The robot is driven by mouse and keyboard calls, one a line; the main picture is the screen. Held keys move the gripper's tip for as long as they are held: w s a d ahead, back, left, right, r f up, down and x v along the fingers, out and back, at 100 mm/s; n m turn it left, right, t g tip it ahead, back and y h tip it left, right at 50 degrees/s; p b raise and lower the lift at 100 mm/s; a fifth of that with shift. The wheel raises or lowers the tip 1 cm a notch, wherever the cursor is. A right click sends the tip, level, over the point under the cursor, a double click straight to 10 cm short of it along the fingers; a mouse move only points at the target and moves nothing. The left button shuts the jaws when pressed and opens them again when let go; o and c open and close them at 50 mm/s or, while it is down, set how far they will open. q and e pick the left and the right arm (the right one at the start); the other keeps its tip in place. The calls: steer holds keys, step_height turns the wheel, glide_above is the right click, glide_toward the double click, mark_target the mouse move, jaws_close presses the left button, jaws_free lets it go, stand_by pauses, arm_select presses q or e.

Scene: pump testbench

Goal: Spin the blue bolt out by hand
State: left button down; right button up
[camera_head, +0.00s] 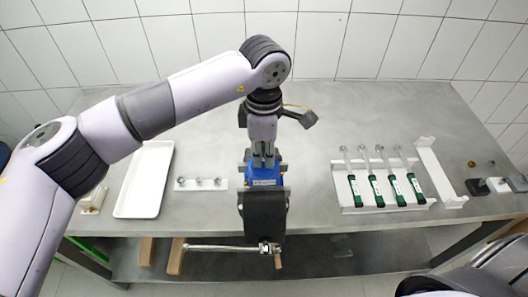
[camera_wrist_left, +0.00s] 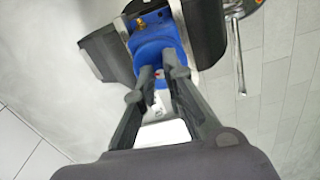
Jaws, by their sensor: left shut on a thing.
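My left gripper (camera_head: 263,161) reaches down over a blue block (camera_head: 266,176) on a black body (camera_head: 264,217) at the table's front edge. In the left wrist view, the two dark fingers (camera_wrist_left: 158,78) close in against the blue block (camera_wrist_left: 155,48), beside the black body (camera_wrist_left: 108,50). The gripper is shut on a small part at the block, which I take to be the blue bolt. The bolt is mostly hidden by the fingers and blends with the blue block. A brass fitting (camera_wrist_left: 142,23) shows on the block's far side. My right gripper is not in view.
A metal bar (camera_head: 222,247) sticks out left below the black body, past the table edge. A white tray (camera_head: 142,205) and a white strip with small fittings (camera_head: 202,186) lie left. Table space behind is clear.

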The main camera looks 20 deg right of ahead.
arm_select(q)
steer(key=shift+f+n+b, duration=0.15)
steer(key=shift+n+b, duration=0.25)
steer(key=shift+b, duration=0.25)
steer(key=n+b, duration=0.8)
steer(key=b, duration=0.2)
steer(key=shift+f, duration=0.1)
steer(key=n+b, duration=0.4)
steer(key=n, duration=0.1)
steer(key=shift+n, duration=0.3)
steer(key=n+b, duration=0.2)
steer(key=n, duration=0.1)
steer(key=shift+r+n+b, duration=0.25)
steer(key=shift+n+b, duration=0.55)
steer(key=shift+n, duration=0.8)
